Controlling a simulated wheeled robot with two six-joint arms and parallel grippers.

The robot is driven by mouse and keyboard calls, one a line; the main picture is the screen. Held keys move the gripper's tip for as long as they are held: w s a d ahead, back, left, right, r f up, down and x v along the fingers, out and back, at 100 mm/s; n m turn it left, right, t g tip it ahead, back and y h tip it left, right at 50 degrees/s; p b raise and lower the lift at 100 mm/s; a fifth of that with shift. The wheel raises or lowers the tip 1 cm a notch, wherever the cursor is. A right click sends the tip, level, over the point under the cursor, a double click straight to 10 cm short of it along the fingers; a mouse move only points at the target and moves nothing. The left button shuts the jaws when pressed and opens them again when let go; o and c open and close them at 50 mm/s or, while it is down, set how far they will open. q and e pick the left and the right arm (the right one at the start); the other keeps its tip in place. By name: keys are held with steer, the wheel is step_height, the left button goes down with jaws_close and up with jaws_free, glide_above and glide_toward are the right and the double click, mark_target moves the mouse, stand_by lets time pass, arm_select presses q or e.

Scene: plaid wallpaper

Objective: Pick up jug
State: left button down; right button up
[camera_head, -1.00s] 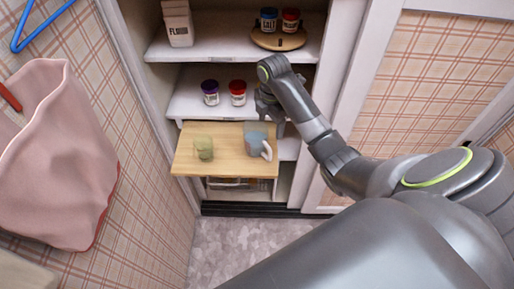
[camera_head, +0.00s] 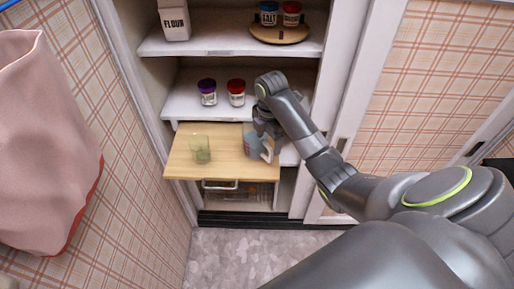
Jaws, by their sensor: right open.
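The jug (camera_head: 251,144) is bluish and translucent with a pale handle (camera_head: 267,151) on its right side. It stands upright at the right part of a pulled-out wooden board (camera_head: 219,167). My right gripper (camera_head: 262,132) is open, right above and beside the jug, and partly covers its upper part. I cannot tell whether the fingers touch the jug. A greenish translucent cup (camera_head: 201,149) stands on the board to the left of the jug. My left gripper is not in view.
Two jars, one purple-lidded (camera_head: 207,92) and one red-lidded (camera_head: 236,92), stand on the shelf behind the board. The upper shelf holds a flour carton (camera_head: 174,20) and a round wooden tray (camera_head: 280,35) with two jars. A pink bag (camera_head: 45,140) hangs at the left.

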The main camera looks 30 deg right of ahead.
step_height(320, 180, down, 2)
steer(key=shift+f+p, duration=0.25)
steer(key=shift+p, duration=0.1)
steer(key=shift+c, duration=0.3)
steer(key=c, duration=1.5)
steer(key=shift+r, duration=0.15)
